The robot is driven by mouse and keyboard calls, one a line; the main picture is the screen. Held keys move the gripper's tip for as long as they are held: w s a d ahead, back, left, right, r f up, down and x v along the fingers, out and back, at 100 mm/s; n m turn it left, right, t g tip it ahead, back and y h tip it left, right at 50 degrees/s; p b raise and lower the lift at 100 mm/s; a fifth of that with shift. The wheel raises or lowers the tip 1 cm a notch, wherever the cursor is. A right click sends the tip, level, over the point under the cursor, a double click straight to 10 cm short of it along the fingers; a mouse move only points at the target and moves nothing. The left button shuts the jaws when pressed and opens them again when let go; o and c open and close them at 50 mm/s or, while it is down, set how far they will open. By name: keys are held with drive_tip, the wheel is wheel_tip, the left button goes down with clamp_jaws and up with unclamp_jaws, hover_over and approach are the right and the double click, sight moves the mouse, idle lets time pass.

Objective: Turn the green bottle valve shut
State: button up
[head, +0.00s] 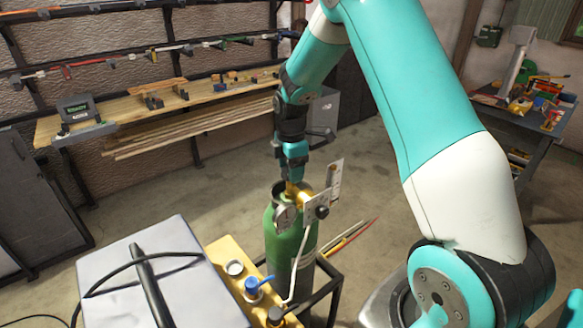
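The green bottle (285,243) stands upright in a dark frame, centre of the head view. Brass valve fittings (304,199) sit at its top, with a round gauge (285,217) at the left and a pale plate with holes (337,184) at the right. My gripper (292,180) points down right over the bottle's top, at the valve. Its fingertips are small and partly merged with the fittings, so I cannot tell whether they touch or grip the valve. The valve's handwheel is not clearly visible.
A grey box (190,262) with a black torch-like handle and cable stands at the left front, beside a yellow panel (230,250) with a blue knob (253,284). A wooden bench (210,112) runs along the back wall. A cluttered workbench (530,120) stands at the right.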

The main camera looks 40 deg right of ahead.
drive_tip(key=shift+m, duration=0.4)
drive_tip(key=m+b, duration=0.1)
drive_tip(key=m, duration=0.1)
drive_tip(key=shift+m, duration=0.4)
drive_tip(key=m+b, duration=0.1)
drive_tip(key=m, duration=0.2)
drive_tip(key=shift+m, duration=0.3)
drive_tip(key=m+b, duration=0.1)
drive_tip(key=m, duration=1)
drive_tip(key=shift+r+m+b, duration=0.1)
drive_tip(key=shift+m+b, duration=0.2)
drive_tip(key=shift+m, duration=0.1)
drive_tip(key=m, duration=0.4)
drive_tip(key=shift+m, duration=0.4)
drive_tip(key=o, duration=0.9)
